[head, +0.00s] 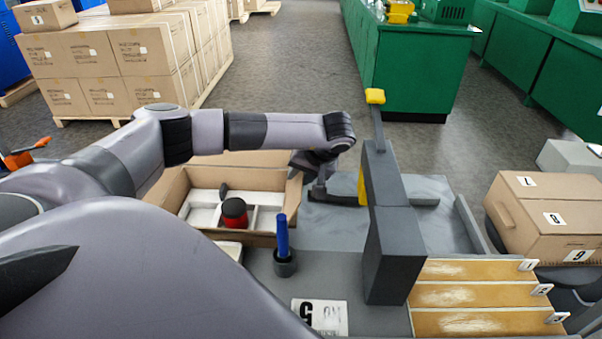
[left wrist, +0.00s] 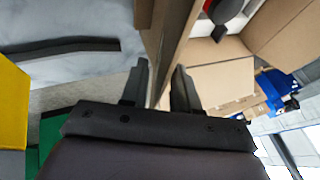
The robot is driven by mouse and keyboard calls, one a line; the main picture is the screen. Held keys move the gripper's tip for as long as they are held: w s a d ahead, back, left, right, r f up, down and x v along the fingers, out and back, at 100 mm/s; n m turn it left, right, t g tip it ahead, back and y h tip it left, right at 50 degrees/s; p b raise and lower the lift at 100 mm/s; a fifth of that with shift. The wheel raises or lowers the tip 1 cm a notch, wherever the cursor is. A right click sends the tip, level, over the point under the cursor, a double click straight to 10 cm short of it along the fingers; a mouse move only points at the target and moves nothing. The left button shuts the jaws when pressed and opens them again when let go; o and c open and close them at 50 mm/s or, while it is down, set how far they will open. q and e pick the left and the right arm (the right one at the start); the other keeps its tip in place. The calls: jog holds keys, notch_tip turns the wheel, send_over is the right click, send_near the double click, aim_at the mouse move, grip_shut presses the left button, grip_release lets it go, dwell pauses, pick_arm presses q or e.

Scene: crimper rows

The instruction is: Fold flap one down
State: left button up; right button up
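An open carton (head: 255,240) stands on the grey bench, with its far flap (head: 235,158) raised. Its inside shows white dividers and a red and black item (head: 234,212). No number shows on the flaps, so I cannot tell which is flap one. My left gripper (head: 318,192) is at the carton's right side. In the left wrist view its two fingers (left wrist: 160,90) are spread apart, with a cardboard edge (left wrist: 158,60) between them. I cannot tell whether they touch it. My right gripper is not in view.
A grey press with a yellow-tipped lever (head: 375,97) stands right of the carton. A blue-handled tool (head: 283,238) stands upright in front. Tan rows (head: 470,295) lie at the front right. A closed carton (head: 550,215) is at the far right. Grey bench surface (head: 325,230) is clear between.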

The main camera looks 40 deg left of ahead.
pick_arm(q)
grip_shut()
dwell(1.4)
